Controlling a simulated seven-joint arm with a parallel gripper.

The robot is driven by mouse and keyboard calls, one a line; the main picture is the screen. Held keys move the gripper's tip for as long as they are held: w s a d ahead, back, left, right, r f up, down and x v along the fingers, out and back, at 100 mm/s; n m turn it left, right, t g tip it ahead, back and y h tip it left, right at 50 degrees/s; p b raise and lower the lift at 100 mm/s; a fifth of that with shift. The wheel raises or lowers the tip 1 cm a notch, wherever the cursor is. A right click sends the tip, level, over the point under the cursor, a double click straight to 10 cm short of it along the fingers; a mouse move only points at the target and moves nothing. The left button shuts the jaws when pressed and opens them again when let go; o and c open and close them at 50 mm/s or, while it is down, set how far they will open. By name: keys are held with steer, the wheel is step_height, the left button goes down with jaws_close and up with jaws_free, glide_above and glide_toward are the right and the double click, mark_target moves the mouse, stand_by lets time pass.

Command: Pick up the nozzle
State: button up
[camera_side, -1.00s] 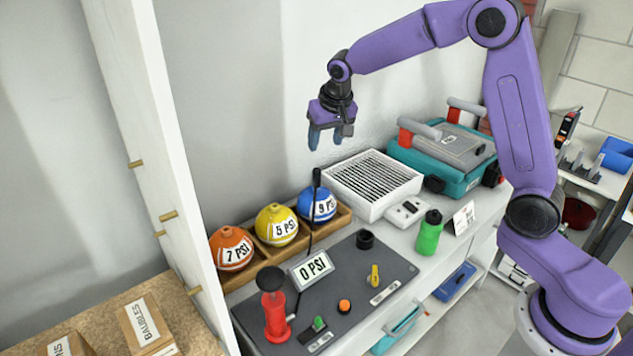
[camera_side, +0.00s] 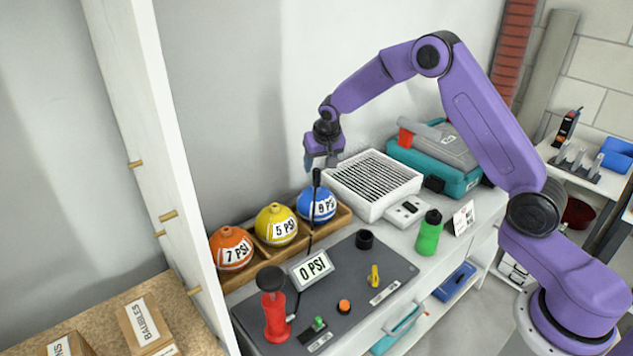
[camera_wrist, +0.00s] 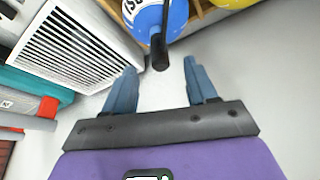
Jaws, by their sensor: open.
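The nozzle (camera_side: 316,178) is a thin black upright wand with a thicker dark top. It stands at the back of the grey work panel (camera_side: 375,258), behind the 0 PSI display (camera_side: 311,268). In the wrist view the nozzle's dark end (camera_wrist: 160,55) shows ahead of the gap between my fingers, in front of the blue ball. My gripper (camera_side: 320,165) points down close to the nozzle's top in the side view. Its two blue fingers (camera_wrist: 160,78) are spread apart in the wrist view, with nothing held. Whether a finger touches the nozzle I cannot tell.
Orange (camera_side: 232,249), yellow (camera_side: 277,225) and blue (camera_side: 317,204) balls sit in a wooden tray (camera_side: 262,255) against the wall. A white vented box (camera_side: 372,182) stands right of the gripper. A red pump (camera_side: 275,308) and green bottle (camera_side: 429,235) stand in front.

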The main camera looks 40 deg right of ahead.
mark_target(317, 170)
steer(key=shift+w+x, duration=0.15)
steer(key=shift+x, duration=1.25)
steer(key=shift+w+x, duration=0.15)
steer(key=shift+x, duration=1.3)
steer(key=shift+d+r, duration=0.15)
steer(key=shift+r, duration=0.05)
jaws_close()
